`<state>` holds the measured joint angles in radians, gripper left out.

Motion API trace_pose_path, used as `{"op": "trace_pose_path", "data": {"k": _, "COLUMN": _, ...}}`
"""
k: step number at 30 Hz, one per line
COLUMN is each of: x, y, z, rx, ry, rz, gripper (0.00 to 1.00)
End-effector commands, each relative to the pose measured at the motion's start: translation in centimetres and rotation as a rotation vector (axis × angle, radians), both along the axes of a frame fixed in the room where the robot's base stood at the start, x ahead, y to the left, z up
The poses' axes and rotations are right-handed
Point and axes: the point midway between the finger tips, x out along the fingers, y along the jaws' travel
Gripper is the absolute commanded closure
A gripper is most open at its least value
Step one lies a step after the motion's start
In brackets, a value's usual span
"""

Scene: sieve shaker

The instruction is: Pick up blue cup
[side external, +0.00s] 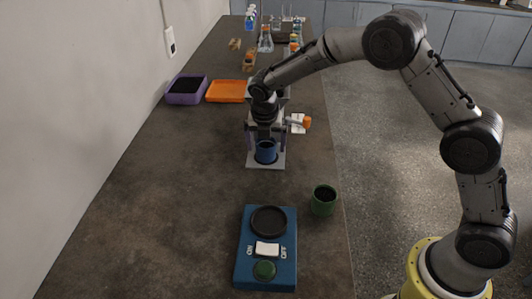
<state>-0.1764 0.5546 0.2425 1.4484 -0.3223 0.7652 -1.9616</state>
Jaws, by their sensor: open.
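The blue cup (265,152) stands upright on the light base plate (266,163) of a grey stand in the middle of the bench. My gripper (265,137) points down just above the cup, close to its rim. The jaws are open, but they are small and dark here. I cannot tell whether the fingers are around the cup or only above it. The stand's upper part is partly hidden behind my wrist.
A blue shaker with a black plate (269,221) and a green knob sits at the front. A green cup (324,199) stands near the right bench edge. A purple tray (171,98) and an orange tray (228,98) lie back left. Glassware stands behind. The left bench is clear.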

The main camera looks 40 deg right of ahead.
Motion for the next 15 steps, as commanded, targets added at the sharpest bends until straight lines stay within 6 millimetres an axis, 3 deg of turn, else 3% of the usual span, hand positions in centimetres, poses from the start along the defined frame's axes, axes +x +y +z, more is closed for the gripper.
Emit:
{"op": "trace_pose_path", "data": {"k": 2, "x": 0.0, "y": 0.0, "z": 0.02, "rx": 0.0, "ry": 0.0, "rz": 0.0, "gripper": 0.0}}
{"op": "trace_pose_path", "data": {"k": 15, "x": 0.0, "y": 0.0, "z": 0.07, "rx": 0.0, "ry": 0.0, "rz": 0.0, "gripper": 0.77}}
